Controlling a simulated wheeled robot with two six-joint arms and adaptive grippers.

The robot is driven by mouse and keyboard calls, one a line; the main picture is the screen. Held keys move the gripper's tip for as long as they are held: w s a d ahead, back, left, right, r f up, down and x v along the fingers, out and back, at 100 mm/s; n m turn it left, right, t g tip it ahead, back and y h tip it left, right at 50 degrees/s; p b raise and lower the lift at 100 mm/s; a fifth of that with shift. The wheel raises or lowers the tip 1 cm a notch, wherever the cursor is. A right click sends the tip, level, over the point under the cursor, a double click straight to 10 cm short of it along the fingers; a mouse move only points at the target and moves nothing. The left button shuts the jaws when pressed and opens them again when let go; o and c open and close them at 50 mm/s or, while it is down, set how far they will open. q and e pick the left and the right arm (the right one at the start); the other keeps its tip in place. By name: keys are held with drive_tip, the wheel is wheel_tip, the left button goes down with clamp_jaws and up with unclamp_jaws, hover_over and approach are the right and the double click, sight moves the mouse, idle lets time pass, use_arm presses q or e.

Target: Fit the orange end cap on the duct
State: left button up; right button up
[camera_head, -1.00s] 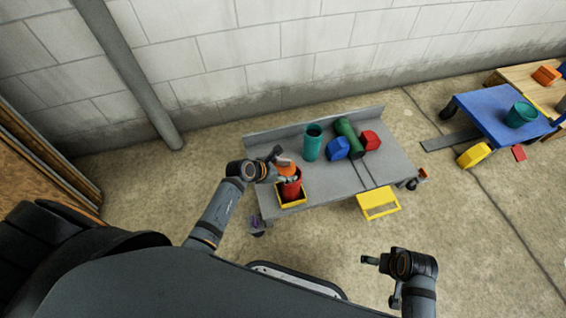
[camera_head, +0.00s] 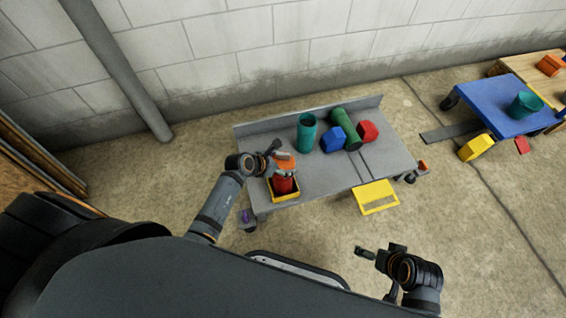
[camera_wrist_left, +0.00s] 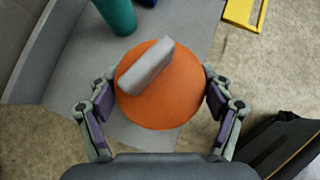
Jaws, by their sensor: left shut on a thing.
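My left gripper (camera_head: 283,161) is shut on the orange end cap (camera_head: 286,168). In the left wrist view the cap (camera_wrist_left: 168,105) is a round orange disc with a grey bar across its top, held between the two fingers (camera_wrist_left: 160,86). The red duct (camera_head: 282,185) stands upright in a yellow-rimmed tray (camera_head: 285,200) at the left front of the grey bench. The cap is at the duct's top end; I cannot tell whether they touch. The duct is hidden in the wrist view. My right gripper (camera_head: 366,253) is over the floor, away from the bench; its finger gap is unclear.
On the grey bench (camera_head: 330,178) are a teal cylinder (camera_head: 306,134), a blue block (camera_head: 334,140), a green cylinder (camera_head: 348,128) and a red block (camera_head: 368,131). A yellow frame (camera_head: 377,198) is at its front edge. A blue cart (camera_head: 500,112) stands at right.

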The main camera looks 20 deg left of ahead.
use_arm(q)
drive_tip(key=shift+f, duration=0.15)
drive_tip(key=shift+p, duration=0.5)
idle(1.0)
drive_tip(key=shift+f+b, duration=0.5)
drive_tip(key=shift+f, duration=0.2)
idle(0.3)
drive_tip(key=o, duration=0.9)
drive_tip(key=shift+r, duration=0.1)
drive_tip(key=shift+c, duration=0.2)
